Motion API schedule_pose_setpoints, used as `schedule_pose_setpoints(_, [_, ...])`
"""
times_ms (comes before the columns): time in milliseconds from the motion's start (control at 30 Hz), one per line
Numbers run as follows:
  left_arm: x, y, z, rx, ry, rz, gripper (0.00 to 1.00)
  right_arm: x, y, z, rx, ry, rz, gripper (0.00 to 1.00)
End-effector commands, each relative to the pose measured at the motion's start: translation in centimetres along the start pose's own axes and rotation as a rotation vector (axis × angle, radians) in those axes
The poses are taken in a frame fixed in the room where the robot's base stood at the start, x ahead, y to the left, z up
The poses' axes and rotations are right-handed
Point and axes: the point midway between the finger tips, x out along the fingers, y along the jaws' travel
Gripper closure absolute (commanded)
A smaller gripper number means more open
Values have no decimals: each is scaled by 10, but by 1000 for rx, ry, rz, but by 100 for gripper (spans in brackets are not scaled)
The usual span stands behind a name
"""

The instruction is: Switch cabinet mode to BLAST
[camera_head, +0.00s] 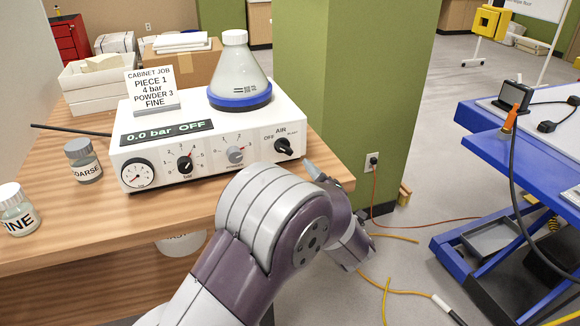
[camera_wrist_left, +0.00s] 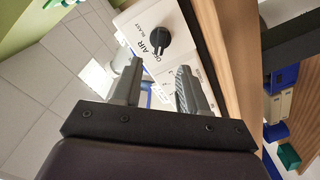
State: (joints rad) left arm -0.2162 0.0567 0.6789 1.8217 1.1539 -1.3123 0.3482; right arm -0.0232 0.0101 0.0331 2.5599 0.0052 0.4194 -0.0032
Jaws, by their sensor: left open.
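The white control cabinet (camera_head: 215,150) stands on the wooden table. Its display (camera_head: 167,132) reads "0.0 bar OFF". The black mode knob (camera_head: 284,147) is at the right end of the front panel, with OFF, AIR and BLAST printed around it. Its pointer is too small to read surely. It also shows in the left wrist view (camera_wrist_left: 155,40), just beyond the fingertips. My left gripper (camera_head: 317,172) is to the right of the knob, apart from it, and mostly hidden behind my own arm. In the left wrist view its fingers (camera_wrist_left: 158,82) are apart with nothing between them.
Other knobs (camera_head: 185,163) and a gauge (camera_head: 137,174) share the panel. A blue-based flask (camera_head: 240,75) and a job card (camera_head: 151,88) are on top. COARSE (camera_head: 83,160) and FINE (camera_head: 16,210) jars stand left. A green pillar (camera_head: 350,90) rises behind the table's right end.

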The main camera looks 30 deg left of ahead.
Motion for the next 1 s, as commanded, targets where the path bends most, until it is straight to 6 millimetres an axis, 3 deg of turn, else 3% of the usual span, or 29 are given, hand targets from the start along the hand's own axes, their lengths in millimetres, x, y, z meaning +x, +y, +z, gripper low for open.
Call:
schedule_pose_setpoints(200, [58, 0, -1, 3, 1, -2, 57, -2, 0, 0, 0, -1, 0, 57])
schedule_pose_setpoints(333, [82, 0, 0, 3, -2, -2, 57, -2, 0, 0, 0, -1, 0, 57])
schedule_pose_setpoints(500, [96, 1, 0, 4, -4, 0, 57, -2, 0, 0, 0, -1, 0, 57])
schedule_pose_setpoints(733, [97, 1, 0, 4, -5, 1, 57, -2, 0, 0, 0, -1, 0, 57])
schedule_pose_setpoints(767, [97, 1, 0, 4, -5, 1, 64, -2, 0, 0, 0, -1, 0, 57])
schedule_pose_setpoints(867, [97, 1, 0, 4, -5, 1, 96, -2, 0, 0, 0, -1, 0, 57])
schedule_pose_setpoints(1000, [97, 1, 0, 4, -5, 1, 100, -2, 0, 0, 0, -1, 0, 57])
